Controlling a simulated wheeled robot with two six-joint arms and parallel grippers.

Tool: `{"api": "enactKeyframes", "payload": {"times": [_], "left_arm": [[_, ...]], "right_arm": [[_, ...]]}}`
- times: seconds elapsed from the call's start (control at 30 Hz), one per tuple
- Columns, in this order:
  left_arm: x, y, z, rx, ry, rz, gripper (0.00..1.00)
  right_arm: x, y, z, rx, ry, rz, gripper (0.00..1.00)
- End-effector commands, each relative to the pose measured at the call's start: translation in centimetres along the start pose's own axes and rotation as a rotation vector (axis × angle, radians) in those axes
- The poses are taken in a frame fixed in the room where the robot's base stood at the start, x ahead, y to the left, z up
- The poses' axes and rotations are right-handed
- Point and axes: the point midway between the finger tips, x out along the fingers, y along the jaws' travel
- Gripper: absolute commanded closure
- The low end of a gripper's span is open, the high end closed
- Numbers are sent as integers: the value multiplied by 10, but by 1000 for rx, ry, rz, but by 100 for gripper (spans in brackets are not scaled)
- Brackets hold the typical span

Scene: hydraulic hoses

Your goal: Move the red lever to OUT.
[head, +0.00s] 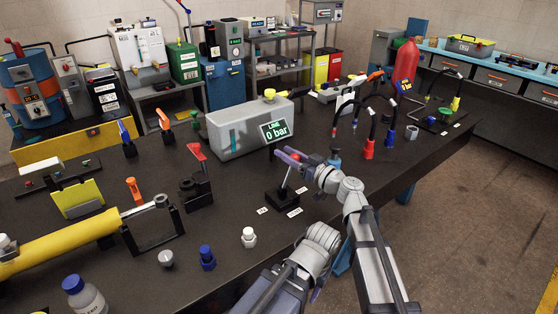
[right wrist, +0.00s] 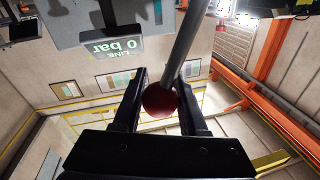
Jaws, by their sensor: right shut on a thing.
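The red lever is a thin grey rod (right wrist: 188,45) with a red ball knob (right wrist: 160,101), clear in the right wrist view. In the head view its black base (head: 283,198) stands on the dark bench, and the rod leans up to the right gripper. My right gripper (head: 290,158) is shut around the lever's top, with the knob between its two fingers.
A grey box with a "LINE 0 bar" display (head: 275,130) stands behind the lever. A red-handled valve (head: 196,152) is to the left, and a white-capped fitting (head: 249,237) is in front. Hoses with red (head: 368,149) and blue ends stand to the right.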

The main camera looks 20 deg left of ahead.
Motion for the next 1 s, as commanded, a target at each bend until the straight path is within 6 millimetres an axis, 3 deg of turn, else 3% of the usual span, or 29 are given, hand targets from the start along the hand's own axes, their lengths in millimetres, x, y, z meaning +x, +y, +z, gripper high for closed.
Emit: {"api": "enactKeyframes", "payload": {"times": [0.07, 0.37, 0.4, 0.6, 0.87, 1.0], "left_arm": [[3, 0, 0, 0, 0, 0, 50], [2, 0, 0, 0, 0, 0, 50], [2, 0, 0, 0, 0, 0, 50], [2, 0, 0, 0, 0, 0, 50], [2, 0, 0, 0, 0, 0, 50], [4, 0, 0, 0, 0, 0, 50]], "right_arm": [[-1, 9, 2, -7, -2, 4, 100], [-2, 10, 1, -10, -3, 5, 100], [-2, 10, 1, -10, -3, 5, 56], [-2, 9, 1, -10, -3, 3, 33], [-2, 9, 2, -10, -3, 3, 29], [-13, 8, 2, -10, -2, 4, 29]]}}
